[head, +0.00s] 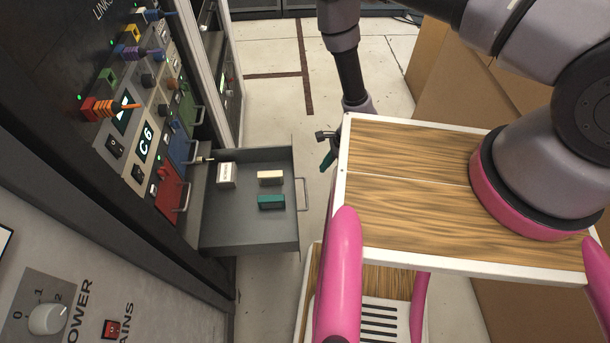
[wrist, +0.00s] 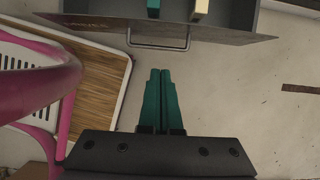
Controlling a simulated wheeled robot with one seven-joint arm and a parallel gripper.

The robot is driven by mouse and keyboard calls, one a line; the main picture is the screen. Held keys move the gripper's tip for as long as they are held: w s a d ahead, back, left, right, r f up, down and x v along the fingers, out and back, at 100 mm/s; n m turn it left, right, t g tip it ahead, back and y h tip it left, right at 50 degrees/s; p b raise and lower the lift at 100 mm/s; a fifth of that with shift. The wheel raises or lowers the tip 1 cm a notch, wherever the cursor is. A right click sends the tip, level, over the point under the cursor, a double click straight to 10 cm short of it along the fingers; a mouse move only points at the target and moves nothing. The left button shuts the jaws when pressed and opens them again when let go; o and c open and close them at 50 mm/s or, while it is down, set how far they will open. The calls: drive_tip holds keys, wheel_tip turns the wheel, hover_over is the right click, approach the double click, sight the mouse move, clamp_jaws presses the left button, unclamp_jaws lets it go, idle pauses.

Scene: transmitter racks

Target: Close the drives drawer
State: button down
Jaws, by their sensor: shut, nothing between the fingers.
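The drives drawer (head: 247,233) is a grey open tray pulled out from the rack on the left. It holds a white box (head: 227,174), a cream block (head: 270,178) and a teal block (head: 271,202). Its handle (head: 302,194) is on the front face, at the right in the head view; the handle also shows in the wrist view (wrist: 159,47). My gripper (head: 326,163) is just off the drawer front, partly hidden behind my wooden-topped body. In the wrist view its teal fingers (wrist: 161,72) are together and empty, a short gap from the handle.
The rack panel (head: 140,140) carries knobs, coloured plugs and small red, blue and green handled modules above the drawer. A power panel (head: 80,290) is at lower left. Cardboard boxes (head: 500,95) stand at right. Pale floor (head: 270,100) is clear beyond the drawer.

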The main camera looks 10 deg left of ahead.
drive_tip(key=s+a+f, duration=0.1)
drive_tip(key=a+f, duration=0.6)
drive_tip(key=f, duration=0.2)
drive_tip(key=shift+s+a, duration=0.25)
drive_tip(key=shift+s, duration=0.1)
